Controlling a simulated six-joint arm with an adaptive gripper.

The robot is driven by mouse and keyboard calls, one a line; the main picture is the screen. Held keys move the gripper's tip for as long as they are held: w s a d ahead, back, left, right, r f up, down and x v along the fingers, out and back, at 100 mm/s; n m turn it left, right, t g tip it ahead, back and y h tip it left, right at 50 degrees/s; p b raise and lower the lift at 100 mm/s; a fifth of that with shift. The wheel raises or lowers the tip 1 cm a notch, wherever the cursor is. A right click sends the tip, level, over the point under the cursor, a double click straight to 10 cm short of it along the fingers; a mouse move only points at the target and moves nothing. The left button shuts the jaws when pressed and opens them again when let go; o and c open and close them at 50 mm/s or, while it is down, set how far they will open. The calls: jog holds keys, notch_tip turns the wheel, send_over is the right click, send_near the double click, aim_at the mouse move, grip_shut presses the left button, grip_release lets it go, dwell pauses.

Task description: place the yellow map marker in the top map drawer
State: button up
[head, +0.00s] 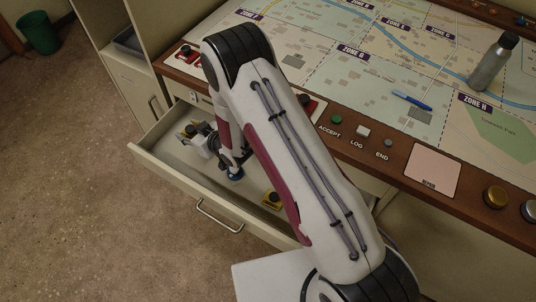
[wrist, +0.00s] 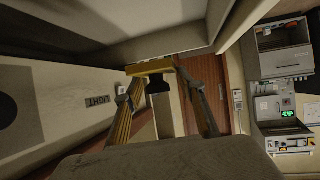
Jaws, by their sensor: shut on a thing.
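The yellow map marker (wrist: 150,68), a flat yellow piece with a black knob, is held between the two fingertips of my gripper (wrist: 158,76) in the wrist view. In the head view my gripper (head: 194,136) is over the left part of the open top map drawer (head: 168,163), and the marker there is small and partly hidden.
The console with the zone map (head: 350,75) stands behind the drawer. A red-based piece (head: 187,55) is at its left edge. A blue pen (head: 411,101) and a grey bottle (head: 493,63) lie and stand on the map. A green bin (head: 38,33) stands on the floor.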

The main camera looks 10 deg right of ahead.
aim_at(192, 136)
jog(key=shift+f, duration=1.6)
jog(key=shift+f, duration=2.9)
jog(key=shift+f, duration=2.05)
jog(key=shift+f, duration=0.1)
jog(key=o, duration=1.2)
jog(key=shift+o, duration=0.2)
jog(key=shift+s, duration=0.1)
